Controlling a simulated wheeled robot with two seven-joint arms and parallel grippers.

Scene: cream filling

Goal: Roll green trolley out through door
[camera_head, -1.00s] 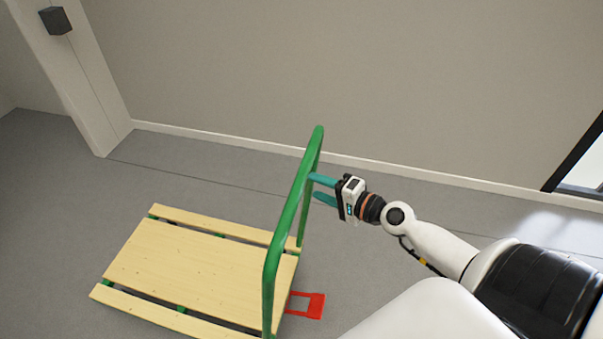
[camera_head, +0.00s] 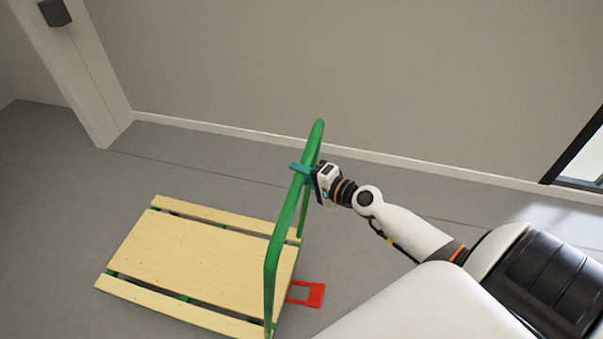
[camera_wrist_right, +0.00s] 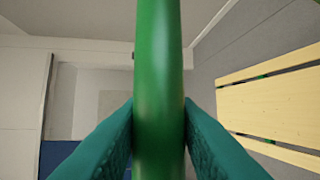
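The green trolley has a light wooden slatted deck (camera_head: 195,262) low at the left and centre of the head view. Its upright green handle (camera_head: 285,235) rises at the deck's right end. My right gripper (camera_head: 303,170) is at the upper far part of the handle, its teal fingers across the bar. In the right wrist view, the fingers (camera_wrist_right: 158,140) press against both sides of the green bar (camera_wrist_right: 158,60), so it appears shut on it. The deck (camera_wrist_right: 275,105) shows at the right there. My left gripper is out of view.
A red pedal-like part (camera_head: 310,294) sticks out at the trolley's handle end. A plain wall (camera_head: 360,80) runs behind. A pale post (camera_head: 85,80) with a dark box (camera_head: 54,12) stands at the upper left. Grey floor (camera_head: 45,210) left of the deck is clear.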

